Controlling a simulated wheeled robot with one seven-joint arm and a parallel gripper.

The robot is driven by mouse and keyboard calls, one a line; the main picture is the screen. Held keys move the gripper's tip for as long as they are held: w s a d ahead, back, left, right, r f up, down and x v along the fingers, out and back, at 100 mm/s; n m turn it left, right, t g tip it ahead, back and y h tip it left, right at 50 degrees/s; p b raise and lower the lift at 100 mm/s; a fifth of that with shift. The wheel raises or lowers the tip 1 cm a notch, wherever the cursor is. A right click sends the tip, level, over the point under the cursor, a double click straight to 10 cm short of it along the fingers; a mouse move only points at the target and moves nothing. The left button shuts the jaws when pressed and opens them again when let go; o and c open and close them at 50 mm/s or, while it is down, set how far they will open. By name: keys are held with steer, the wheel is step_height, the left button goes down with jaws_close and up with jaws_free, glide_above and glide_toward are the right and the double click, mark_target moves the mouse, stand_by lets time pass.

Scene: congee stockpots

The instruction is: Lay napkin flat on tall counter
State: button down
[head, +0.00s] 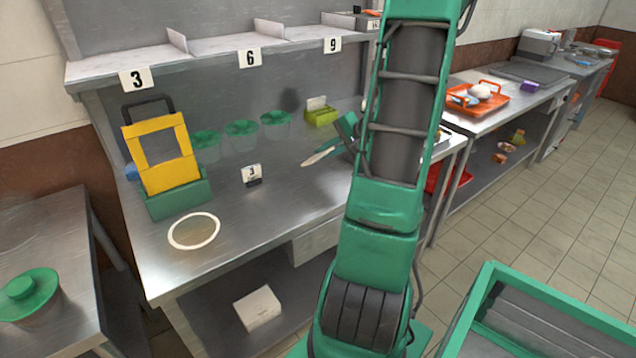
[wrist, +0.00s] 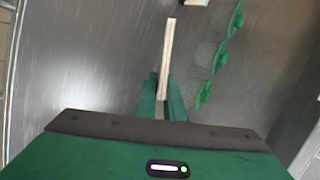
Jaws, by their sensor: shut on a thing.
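My gripper (head: 345,142) is shut on a thin cream-white napkin (head: 318,157). The napkin sticks out to the left over the steel counter (head: 262,218), held above it. In the wrist view the napkin (wrist: 167,50) shows edge-on as a narrow strip between the green fingers (wrist: 162,100). Its near end is hidden in the fingers. The counter top (wrist: 85,70) shows below and around it in the wrist view. My arm hides the right part of this counter in the head view.
The counter's middle front is clear.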

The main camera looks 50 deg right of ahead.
steer(key=shift+f, duration=1.95)
steer(key=c, duration=2)
jaws_free()
steer(key=shift+s+r, duration=0.1)
steer(key=shift+s, duration=0.05)
steer(key=shift+v, duration=3.9)
steer(key=r, duration=0.2)
steer(key=s+r, duration=0.1)
steer(key=r, duration=0.2)
steer(key=s+r, duration=0.1)
steer(key=r, duration=0.2)
steer(key=shift+s+d, duration=0.1)
steer(key=shift+d, duration=0.05)
